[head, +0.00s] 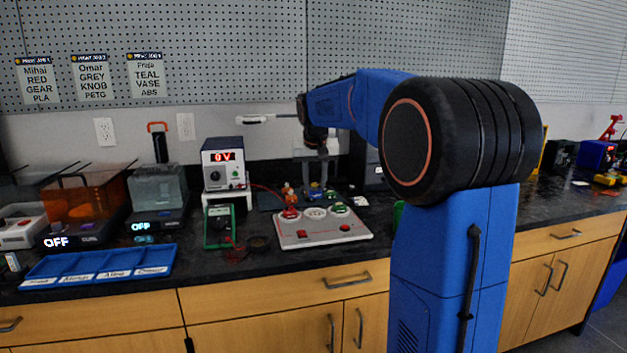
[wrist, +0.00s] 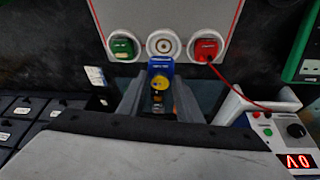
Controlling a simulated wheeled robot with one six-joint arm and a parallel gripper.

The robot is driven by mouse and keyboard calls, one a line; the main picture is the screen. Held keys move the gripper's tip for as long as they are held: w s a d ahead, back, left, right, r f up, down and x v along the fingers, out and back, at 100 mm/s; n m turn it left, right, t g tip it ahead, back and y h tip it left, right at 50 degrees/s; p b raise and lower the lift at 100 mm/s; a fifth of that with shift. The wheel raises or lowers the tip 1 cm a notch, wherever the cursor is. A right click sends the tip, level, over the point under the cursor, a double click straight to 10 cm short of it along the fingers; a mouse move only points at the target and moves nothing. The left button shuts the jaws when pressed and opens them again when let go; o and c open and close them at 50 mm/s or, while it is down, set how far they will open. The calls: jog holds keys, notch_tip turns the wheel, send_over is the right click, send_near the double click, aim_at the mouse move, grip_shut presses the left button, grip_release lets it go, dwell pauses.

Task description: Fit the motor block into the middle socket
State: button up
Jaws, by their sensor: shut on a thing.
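The motor block, blue with a yellow round part, sits between the fingers of my gripper (wrist: 158,88) in the wrist view (wrist: 160,66). In the head view the blue block (head: 316,190) shows below my gripper (head: 316,178), above and behind the board. The pale board (head: 325,237) lies on the bench with three sockets in a row. The middle socket (wrist: 163,44) is a round, pale ring and looks empty. In the wrist view the block is just short of that socket and roughly in line with it. The block's underside is hidden.
A green block (wrist: 122,46) and a red block (wrist: 206,47) with a red cable occupy the outer sockets. A power supply (head: 223,164) reading 0V, a green meter (head: 219,227) and a blue tray (head: 100,266) stand to the left in the head view.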

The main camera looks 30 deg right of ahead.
aim_at(315, 191)
jog(key=shift+f, duration=2.5)
jog(key=shift+f, duration=0.6)
jog(key=o, duration=0.8)
jog(key=shift+c, duration=0.2)
jog(key=shift+r, duration=0.15)
jog(key=v, duration=1)
jog(key=shift+s+r, duration=0.2)
jog(key=shift+r, duration=0.1)
jog(key=shift+a, duration=0.1)
